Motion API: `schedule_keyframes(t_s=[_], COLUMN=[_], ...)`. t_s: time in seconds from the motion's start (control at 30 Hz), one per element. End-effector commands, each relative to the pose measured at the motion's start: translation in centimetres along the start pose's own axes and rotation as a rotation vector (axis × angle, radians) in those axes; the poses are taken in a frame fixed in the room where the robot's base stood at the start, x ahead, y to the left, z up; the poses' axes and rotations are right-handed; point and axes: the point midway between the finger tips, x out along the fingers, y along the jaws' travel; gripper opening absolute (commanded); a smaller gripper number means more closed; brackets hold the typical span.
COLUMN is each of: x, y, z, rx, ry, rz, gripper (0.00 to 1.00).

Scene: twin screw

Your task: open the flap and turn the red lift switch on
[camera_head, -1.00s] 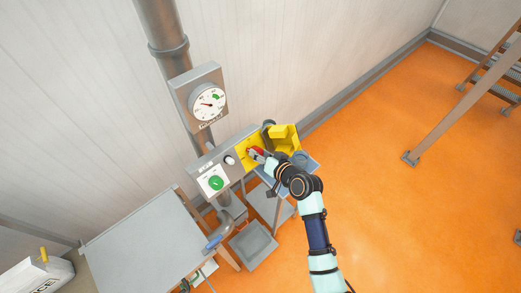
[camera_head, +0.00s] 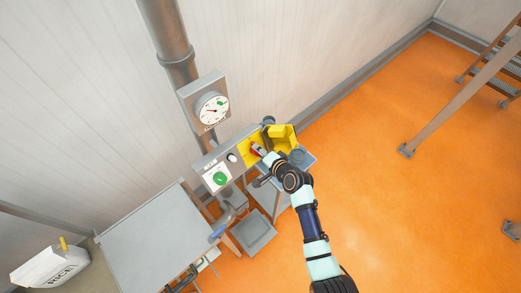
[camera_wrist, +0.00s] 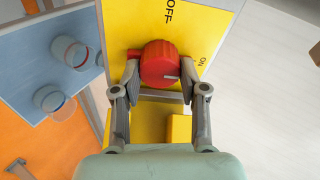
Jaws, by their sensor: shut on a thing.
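The red lift switch (camera_wrist: 159,62) is a round knob on a yellow panel (camera_wrist: 215,25) marked OFF and ON. My gripper (camera_wrist: 159,84) is shut on the knob, one finger on each side. A pale mark on the knob's face lies toward the right, on the side of the ON label. In the head view the switch (camera_head: 258,149) shows red on the yellow panel, partly hidden by my gripper (camera_head: 266,157). The yellow flap (camera_head: 284,140) stands open to the right of the panel.
A green button (camera_head: 220,179) is on the grey box left of the switch. A round gauge (camera_head: 212,110) hangs above on a pipe. A grey table (camera_head: 155,235) stands at lower left.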

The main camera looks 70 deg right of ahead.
Motion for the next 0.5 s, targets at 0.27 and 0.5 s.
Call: schedule_keyframes(t_s=[0.27, 0.5], x=[0.0, 0.01], y=[-0.06, -0.04], z=[-0.03, -0.03], rx=[0.031, 0.032], ry=[0.001, 0.001], rz=[0.002, 0.002], gripper=[0.08, 0.08])
